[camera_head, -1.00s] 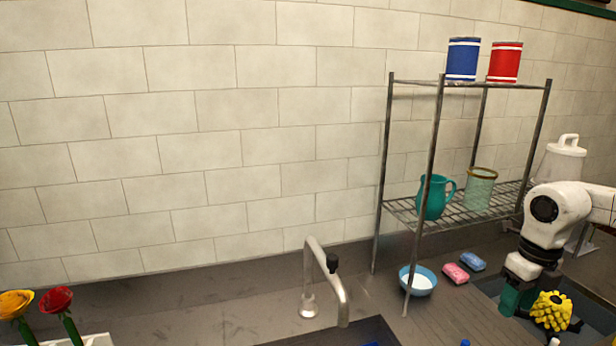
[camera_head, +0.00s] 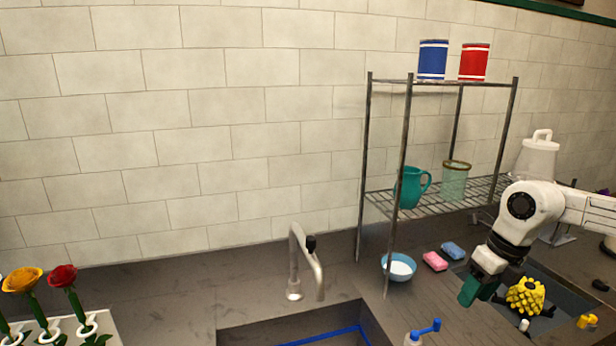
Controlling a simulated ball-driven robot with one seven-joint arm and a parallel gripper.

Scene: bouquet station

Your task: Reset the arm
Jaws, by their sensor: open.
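My white arm (camera_head: 530,215) reaches in from the right edge of the head view.
A metal rack (camera_head: 405,150) holds a blue can (camera_head: 432,60), a red can (camera_head: 474,62), a teal pitcher (camera_head: 411,187) and a glass (camera_head: 454,181). A blue bowl (camera_head: 398,267), sponges (camera_head: 435,261) and a faucet (camera_head: 303,262) stand nearby. Roses (camera_head: 63,276) stand at left.

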